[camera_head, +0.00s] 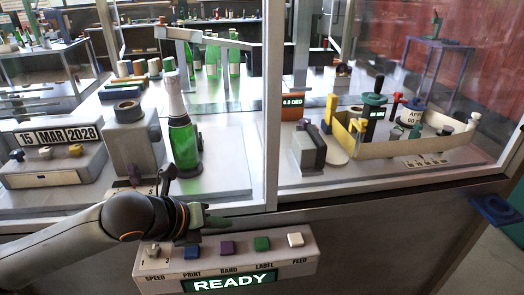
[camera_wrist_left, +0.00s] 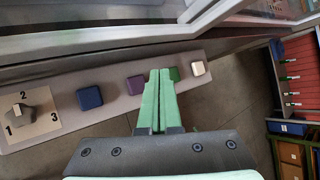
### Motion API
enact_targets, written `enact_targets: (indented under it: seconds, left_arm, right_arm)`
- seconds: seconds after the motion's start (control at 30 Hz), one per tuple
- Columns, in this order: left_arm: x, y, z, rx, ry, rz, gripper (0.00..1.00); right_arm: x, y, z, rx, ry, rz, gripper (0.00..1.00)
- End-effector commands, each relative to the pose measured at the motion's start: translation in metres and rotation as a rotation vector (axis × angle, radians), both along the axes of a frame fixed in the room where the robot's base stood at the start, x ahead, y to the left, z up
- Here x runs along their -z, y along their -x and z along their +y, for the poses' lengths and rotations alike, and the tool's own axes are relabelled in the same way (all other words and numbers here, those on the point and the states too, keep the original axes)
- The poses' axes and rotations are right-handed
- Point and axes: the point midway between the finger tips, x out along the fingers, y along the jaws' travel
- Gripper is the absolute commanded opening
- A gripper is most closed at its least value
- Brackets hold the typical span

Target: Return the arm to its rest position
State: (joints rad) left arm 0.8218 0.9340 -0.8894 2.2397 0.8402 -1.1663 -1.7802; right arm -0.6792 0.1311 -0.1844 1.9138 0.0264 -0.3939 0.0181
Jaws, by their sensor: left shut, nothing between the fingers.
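My left arm (camera_head: 60,245) comes in from the left in the head view. My left gripper (camera_head: 215,217) is shut and empty, just above the button panel and in front of the cabinet opening. In the left wrist view its green fingers (camera_wrist_left: 158,100) are pressed together, over the panel between the purple button (camera_wrist_left: 135,85) and the white button (camera_wrist_left: 198,68), partly covering the green button (camera_wrist_left: 174,74). I cannot tell whether the fingertips touch the panel. My right gripper is not in view.
The button panel (camera_head: 150,264) reads READY. Behind it, a green bottle with a pale foil top (camera_head: 175,105) stands upright in the machine. A date block reading 15 MAR 2028 (camera_head: 58,135) is at left. A window frame post (camera_head: 273,100) and front ledge lie close to the gripper.

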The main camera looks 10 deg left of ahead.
Motion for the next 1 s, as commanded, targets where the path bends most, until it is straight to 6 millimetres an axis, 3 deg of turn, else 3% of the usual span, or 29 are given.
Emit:
enact_targets:
  seconds: [0.27, 0.4, 0.53, 0.77, 1.0]
  left_arm:
    - [0.029, 0.023, -0.027, -0.174, 0.201, 0.140, 0.00]
    - [0.051, 0.043, -0.040, -0.409, 0.409, 0.286, 0.00]
    - [0.073, 0.061, -0.040, -0.675, 0.598, 0.425, 0.00]
    - [0.119, 0.103, -0.013, -1.260, 0.898, 0.649, 0.00]
    - [0.168, 0.165, 0.036, -1.909, 1.092, 0.738, 0.00]
  right_arm:
    - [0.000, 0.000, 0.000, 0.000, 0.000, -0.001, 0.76]
    - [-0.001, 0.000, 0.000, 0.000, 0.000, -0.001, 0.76]
    - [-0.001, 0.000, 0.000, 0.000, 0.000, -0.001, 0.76]
    - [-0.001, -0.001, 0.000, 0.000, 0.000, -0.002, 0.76]
    - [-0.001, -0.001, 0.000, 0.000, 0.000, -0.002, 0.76]
